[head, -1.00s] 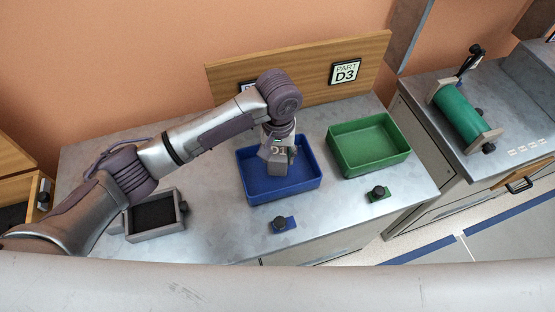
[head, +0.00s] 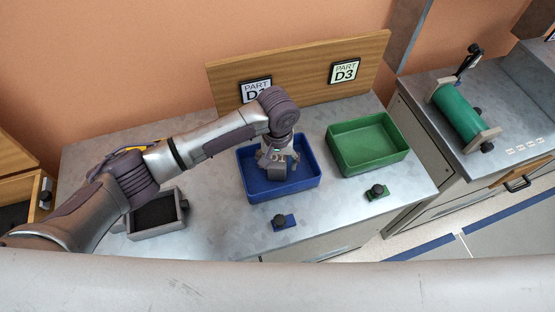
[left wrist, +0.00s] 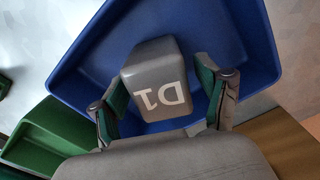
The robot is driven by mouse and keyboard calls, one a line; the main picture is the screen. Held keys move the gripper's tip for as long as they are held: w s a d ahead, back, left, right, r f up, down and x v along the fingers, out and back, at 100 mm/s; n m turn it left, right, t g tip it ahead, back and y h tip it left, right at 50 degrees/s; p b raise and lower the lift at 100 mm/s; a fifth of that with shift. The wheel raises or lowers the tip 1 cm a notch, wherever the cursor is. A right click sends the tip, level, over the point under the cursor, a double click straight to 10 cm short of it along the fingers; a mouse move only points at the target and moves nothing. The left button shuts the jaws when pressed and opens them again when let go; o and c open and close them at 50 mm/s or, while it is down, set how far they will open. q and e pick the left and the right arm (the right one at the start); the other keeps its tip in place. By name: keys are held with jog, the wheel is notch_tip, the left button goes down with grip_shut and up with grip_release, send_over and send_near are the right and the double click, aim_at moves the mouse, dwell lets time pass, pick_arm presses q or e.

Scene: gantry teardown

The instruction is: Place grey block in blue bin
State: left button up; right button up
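The grey block (head: 277,172), marked D1, is inside the blue bin (head: 307,183), low near its floor. My left gripper (head: 277,157) is over it, pointing down into the bin. In the left wrist view the grey block (left wrist: 157,78) lies between the two green-padded fingers of my left gripper (left wrist: 162,101). The fingers are spread wide, with a gap showing between the block and the right finger. The blue bin (left wrist: 78,75) surrounds the block there. My right gripper is not in view.
A green bin (head: 368,146) stands just right of the blue bin. A dark-lined tray (head: 156,214) sits at the left. A wooden label board (head: 305,68) stands behind.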

aim_at(278, 158)
pick_arm(q)
jog(key=shift+r, duration=0.3)
notch_tip(278, 158, up, 12)
jog(key=shift+f+b, duration=0.15)
jog(key=shift+b, duration=0.25)
dwell(0.4)
